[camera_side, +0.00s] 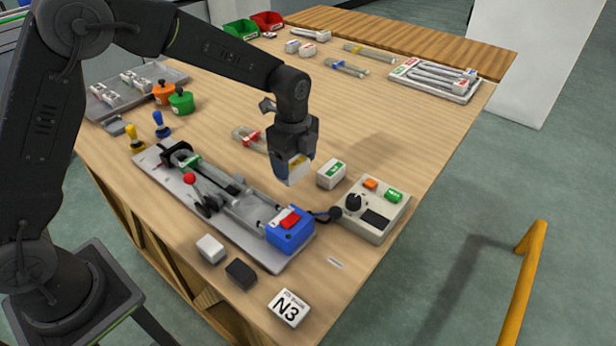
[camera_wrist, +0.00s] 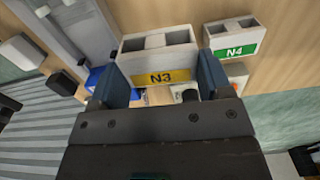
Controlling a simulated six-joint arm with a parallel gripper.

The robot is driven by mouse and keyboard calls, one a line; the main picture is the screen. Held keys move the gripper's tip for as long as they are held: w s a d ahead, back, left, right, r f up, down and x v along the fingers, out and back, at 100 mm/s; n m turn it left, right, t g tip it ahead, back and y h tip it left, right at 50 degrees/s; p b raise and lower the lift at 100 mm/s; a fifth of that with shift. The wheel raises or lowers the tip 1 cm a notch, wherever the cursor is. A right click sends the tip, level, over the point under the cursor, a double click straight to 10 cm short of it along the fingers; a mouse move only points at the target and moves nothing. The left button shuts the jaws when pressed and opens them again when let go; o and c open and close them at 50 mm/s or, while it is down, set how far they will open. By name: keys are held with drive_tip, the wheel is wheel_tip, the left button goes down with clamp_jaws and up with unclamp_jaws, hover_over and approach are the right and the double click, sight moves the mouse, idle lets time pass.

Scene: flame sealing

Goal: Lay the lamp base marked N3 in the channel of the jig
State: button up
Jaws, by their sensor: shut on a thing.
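My gripper (camera_side: 292,172) is shut on the lamp base N3 (camera_wrist: 158,60), a white block with a yellow label reading N3. In the wrist view, the base sits between the two blue fingers of my gripper (camera_wrist: 160,80). In the side view, the base is mostly hidden by the fingers and appears above the table. The jig (camera_side: 165,158) is a long grey plate with a channel, a red-knobbed clamp (camera_side: 190,179) and a blue box with a red top (camera_side: 290,230) at its right end. My gripper is beyond the jig's right half, apart from it.
A white base with a green label, N4 (camera_side: 332,174), stands right of my gripper; it also shows in the wrist view (camera_wrist: 235,38). A control box (camera_side: 370,210) stands further right. A card reading N3 (camera_side: 288,307) and two small blocks lie near the front edge.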

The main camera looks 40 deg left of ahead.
drive_tip(key=s+a+r, duration=0.2)
drive_tip(key=a+r, duration=0.3)
drive_tip(key=a, duration=0.2)
drive_tip(key=s+d+f, duration=0.3)
drive_tip(key=s+d, duration=0.3)
drive_tip(key=s, duration=0.2)
drive_tip(key=shift+n, duration=0.3)
drive_tip(key=shift+f, duration=3.3)
drive_tip(key=o, duration=1)
wheel_tip(320, 180, up, 14)
drive_tip(key=shift+f, duration=0.1)
